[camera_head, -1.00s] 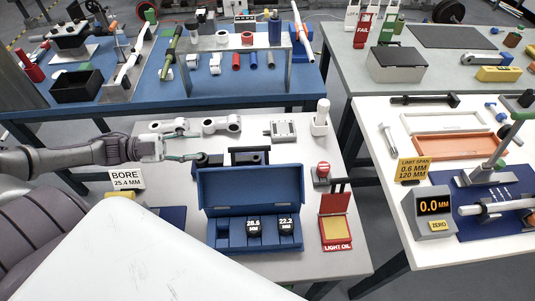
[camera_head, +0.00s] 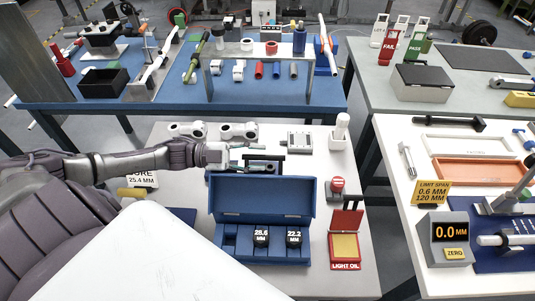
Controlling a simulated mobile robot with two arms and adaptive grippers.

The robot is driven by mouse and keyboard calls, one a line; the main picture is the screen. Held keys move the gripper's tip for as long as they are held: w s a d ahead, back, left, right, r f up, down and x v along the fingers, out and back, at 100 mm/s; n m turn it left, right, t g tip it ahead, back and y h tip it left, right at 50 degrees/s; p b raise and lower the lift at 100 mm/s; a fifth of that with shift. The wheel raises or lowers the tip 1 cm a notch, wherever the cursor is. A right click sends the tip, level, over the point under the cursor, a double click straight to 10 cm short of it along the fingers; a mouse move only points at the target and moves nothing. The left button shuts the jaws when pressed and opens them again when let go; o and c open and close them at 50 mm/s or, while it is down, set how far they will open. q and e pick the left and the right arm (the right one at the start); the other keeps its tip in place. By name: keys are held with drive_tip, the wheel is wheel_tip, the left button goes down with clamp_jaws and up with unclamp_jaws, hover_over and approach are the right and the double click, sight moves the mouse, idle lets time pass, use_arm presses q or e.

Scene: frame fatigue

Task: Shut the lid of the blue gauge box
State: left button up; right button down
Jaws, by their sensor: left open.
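The blue gauge box (camera_head: 226,257) stands on the light table with its lid (camera_head: 262,197) open, tilted up at the back. Two black gauges marked 28.6 (camera_head: 261,237) and 22.2 (camera_head: 294,237) sit in its right compartments; compartments at the left look empty. My left gripper (camera_head: 250,159) reaches in from the left and is open, its fingers pointing right, at the lid's upper left edge. Whether it touches the lid I cannot tell. My right gripper is not in view.
A black fixture (camera_head: 266,158) stands just behind the lid, near my left fingers. A red-lidded light oil box (camera_head: 345,246) stands right of the gauge box. White link parts (camera_head: 238,131) and a grey block (camera_head: 299,141) lie behind. The bore sign (camera_head: 143,180) is partly hidden by my arm.

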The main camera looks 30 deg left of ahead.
sight(267, 156)
use_arm(q)
drive_tip(key=shift+x, duration=1.5)
clamp_jaws()
